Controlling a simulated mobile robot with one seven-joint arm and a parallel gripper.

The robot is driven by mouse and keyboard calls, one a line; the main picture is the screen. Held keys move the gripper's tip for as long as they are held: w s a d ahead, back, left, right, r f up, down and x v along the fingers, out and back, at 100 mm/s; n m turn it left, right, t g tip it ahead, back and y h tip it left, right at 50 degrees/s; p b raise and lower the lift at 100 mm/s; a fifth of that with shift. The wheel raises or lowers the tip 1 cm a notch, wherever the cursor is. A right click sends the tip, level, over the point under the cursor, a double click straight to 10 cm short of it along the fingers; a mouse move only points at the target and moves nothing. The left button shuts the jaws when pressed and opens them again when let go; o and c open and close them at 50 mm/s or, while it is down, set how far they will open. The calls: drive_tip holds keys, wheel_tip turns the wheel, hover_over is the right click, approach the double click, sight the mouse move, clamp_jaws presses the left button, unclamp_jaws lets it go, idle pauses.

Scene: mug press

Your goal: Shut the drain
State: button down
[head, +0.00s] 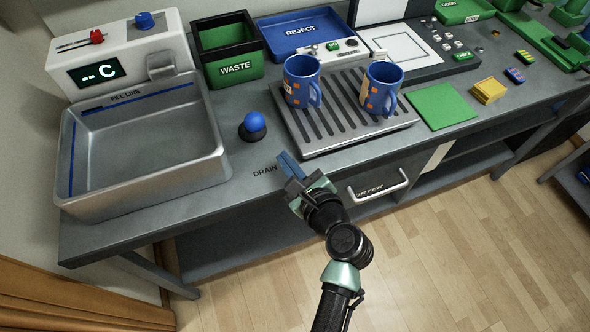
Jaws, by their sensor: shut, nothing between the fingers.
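A blue ball knob (255,122) on a dark round base stands on the counter just right of the sink basin. The word DRAIN (264,170) is printed on the counter in front of it. The grey metal basin (150,150) has a FILL LINE mark on its back rim; no water is clearly visible in it. My gripper (284,158) is at the counter's front edge, to the right of the DRAIN label and apart from the knob. Its blue fingers are shut and empty.
A dispenser (120,52) with red and blue knobs stands behind the basin. A green WASTE bin (230,72) and a blue REJECT tray (300,30) are at the back. Two blue mugs, a left one (301,80) and a right one (380,88), stand on a slatted rack (310,145). A DRYER drawer (360,180) is below.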

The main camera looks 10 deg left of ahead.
sight(253, 124)
drive_tip(key=x, duration=0.4)
drive_tip(key=shift+a+r+p, duration=0.3)
drive_tip(key=shift+a+r, duration=0.05)
drive_tip(key=shift+r, duration=0.25)
drive_tip(key=shift+a+r+p, duration=0.3)
drive_tip(key=shift+r, duration=0.35)
drive_tip(key=shift+w+a+r, duration=0.1)
drive_tip(key=shift+a+r, duration=0.3)
drive_tip(key=shift+r+p, duration=0.1)
drive_tip(key=shift+p, duration=0.25)
drive_tip(key=shift+r+p, duration=0.3)
drive_tip(key=shift+p, duration=0.45)
drive_tip(key=shift+w, duration=0.1)
drive_tip(key=shift+w+a+r+g+h+p, duration=0.1)
drive_tip(key=shift+g+h+p, duration=0.25)
drive_tip(key=shift+p, duration=0.7)
